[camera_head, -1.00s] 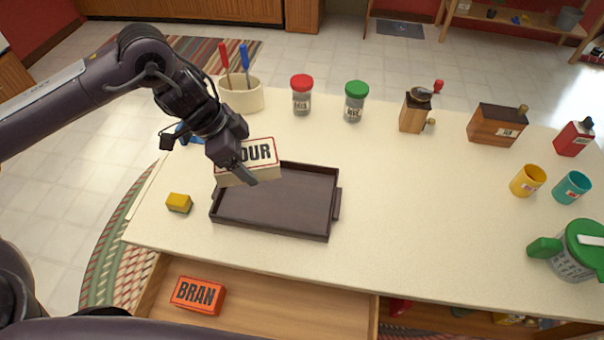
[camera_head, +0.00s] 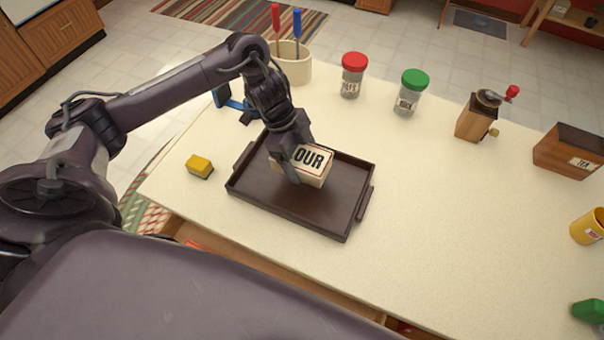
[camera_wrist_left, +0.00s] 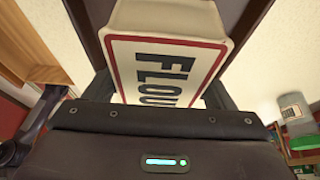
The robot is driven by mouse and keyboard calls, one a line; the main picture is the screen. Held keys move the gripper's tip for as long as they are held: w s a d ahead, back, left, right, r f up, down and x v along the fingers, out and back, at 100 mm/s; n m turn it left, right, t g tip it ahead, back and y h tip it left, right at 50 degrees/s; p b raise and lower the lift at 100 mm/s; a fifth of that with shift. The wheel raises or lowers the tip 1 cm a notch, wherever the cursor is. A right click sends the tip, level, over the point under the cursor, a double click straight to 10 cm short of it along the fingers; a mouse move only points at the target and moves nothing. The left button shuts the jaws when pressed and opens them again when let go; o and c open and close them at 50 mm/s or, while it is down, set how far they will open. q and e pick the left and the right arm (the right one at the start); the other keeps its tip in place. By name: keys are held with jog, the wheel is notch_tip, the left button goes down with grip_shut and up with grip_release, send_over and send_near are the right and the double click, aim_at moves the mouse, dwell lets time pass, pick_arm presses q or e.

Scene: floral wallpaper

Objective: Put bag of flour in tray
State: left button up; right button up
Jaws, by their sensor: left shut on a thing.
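The bag of flour (camera_head: 316,160) is a cream block with a red border and black lettering. In the head view it is over the inside of the dark brown tray (camera_head: 305,213); I cannot tell whether it touches the tray's floor. My left gripper (camera_head: 297,168) is shut on the bag and covers part of its label. In the left wrist view the bag (camera_wrist_left: 165,65) sits between the fingers, with the tray's dark surface behind it. My right gripper is not in view.
A yellow block (camera_head: 199,166) lies left of the tray. A crock with utensils (camera_head: 291,66), a red-lidded jar (camera_head: 352,76), a green-lidded jar (camera_head: 411,93) and a grinder (camera_head: 476,118) stand behind.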

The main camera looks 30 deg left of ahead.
pick_arm(q)
jog(key=shift+f, duration=2.95)
jog(key=o, duration=0.8)
jog(key=shift+f, duration=0.15)
jog(key=shift+o, duration=0.2)
jog(key=shift+r, duration=0.25)
jog(key=v, duration=1.2)
jog(key=shift+p, duration=0.3)
jog(key=shift+s+f, duration=0.15)
